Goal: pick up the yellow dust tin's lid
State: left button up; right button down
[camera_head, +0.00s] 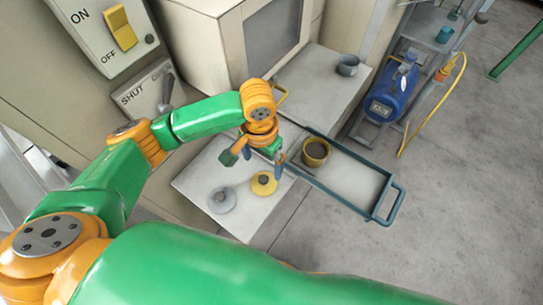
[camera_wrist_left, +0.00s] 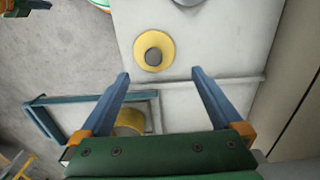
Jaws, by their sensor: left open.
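The yellow lid (camera_head: 263,184), a round disc with a dark knob, lies on a pale worktop. In the left wrist view, the yellow lid (camera_wrist_left: 140,46) lies beyond the fingertips, between their lines. My left gripper (camera_head: 253,167) is open and empty above the worktop, close to the lid; its fingers also show in the left wrist view (camera_wrist_left: 160,73). The open yellow tin (camera_head: 317,152), dark inside, stands at the near end of a teal-framed tray; the palm partly hides it in the left wrist view. Part of what looks like my right gripper shows at the left wrist view's top-left corner.
A grey lid (camera_head: 222,207) lies left of the yellow lid. The teal-railed tray (camera_head: 355,182) juts out to the right. A grey tin (camera_head: 347,66) stands on a farther ledge. A switch panel (camera_head: 98,28) rises behind my arm.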

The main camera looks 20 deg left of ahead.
aim_at(263, 179)
pick_arm(q)
jog(key=s+f, duration=0.2)
jog(key=f, duration=0.1)
jog(key=shift+d+f, duration=0.15)
jog(key=shift+d, duration=0.05)
notch_tip(263, 179, down, 3)
jog(key=shift+r+b, duration=0.2)
jog(key=shift+b, duration=0.2)
jog(key=shift+w+f, duration=0.25)
jog(key=shift+w, duration=0.05)
jog(key=shift+s+r, duration=0.15)
jog(key=c, duration=0.8)
jog(key=shift+c, duration=1.4)
pick_arm(e)
jog(key=shift+s+f, duration=0.35)
jog(key=shift+s, duration=0.55)
